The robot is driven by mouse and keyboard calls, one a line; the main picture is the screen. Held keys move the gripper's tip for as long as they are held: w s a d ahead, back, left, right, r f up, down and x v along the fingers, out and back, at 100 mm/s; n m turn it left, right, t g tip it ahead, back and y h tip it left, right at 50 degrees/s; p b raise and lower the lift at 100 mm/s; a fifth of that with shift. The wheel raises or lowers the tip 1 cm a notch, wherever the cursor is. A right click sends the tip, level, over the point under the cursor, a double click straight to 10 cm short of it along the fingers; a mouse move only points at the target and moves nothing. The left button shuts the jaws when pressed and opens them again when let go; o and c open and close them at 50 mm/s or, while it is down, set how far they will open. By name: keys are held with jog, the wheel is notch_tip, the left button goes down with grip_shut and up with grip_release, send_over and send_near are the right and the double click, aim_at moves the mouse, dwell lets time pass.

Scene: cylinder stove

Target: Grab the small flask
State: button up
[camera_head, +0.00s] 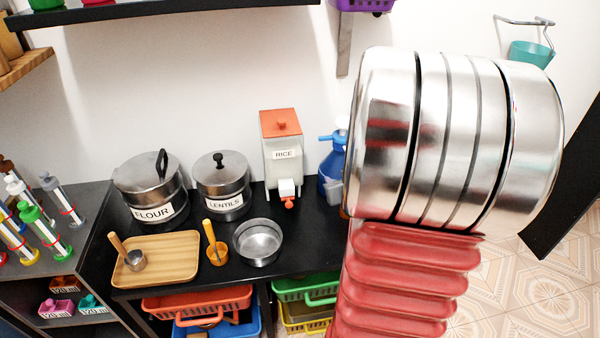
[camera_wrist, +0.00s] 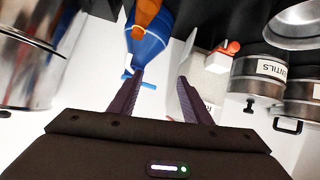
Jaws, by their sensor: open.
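Small flasks with "120 ml" labels, one pink (camera_head: 57,308) and one teal (camera_head: 93,304), stand in the lower compartment of the left shelf. A blue container (camera_head: 331,172) stands at the back of the black counter, right of the rice dispenser, partly hidden by my arm. It also shows in the wrist view (camera_wrist: 150,45) with an orange part over it. I cannot tell which of these is the small flask. My gripper (camera_wrist: 160,76) is open, with nothing between its fingers. The blue container is beyond its left fingertip. My arm hides the gripper in the head view.
The black counter (camera_head: 300,232) holds a flour pot (camera_head: 150,180), a lentils pot (camera_head: 222,180), a rice dispenser (camera_head: 283,150), a wooden tray (camera_head: 170,268) and a metal bowl (camera_head: 258,243). Coloured baskets (camera_head: 200,302) sit below. A purple basket (camera_head: 365,5) hangs above.

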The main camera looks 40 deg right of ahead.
jog(key=s+d+f+m+t, duration=0.1)
jog(key=s+d+f+t, duration=0.1)
jog(key=s+d+f, duration=0.3)
jog(key=shift+s+d+f+m, duration=0.15)
jog(key=shift+s+d+m, duration=0.15)
jog(key=shift+s, duration=0.25)
jog(key=shift+w, duration=0.1)
jog(key=x, duration=0.8)
jog(key=shift+w+d+f, duration=0.15)
jog(key=shift+d, duration=0.05)
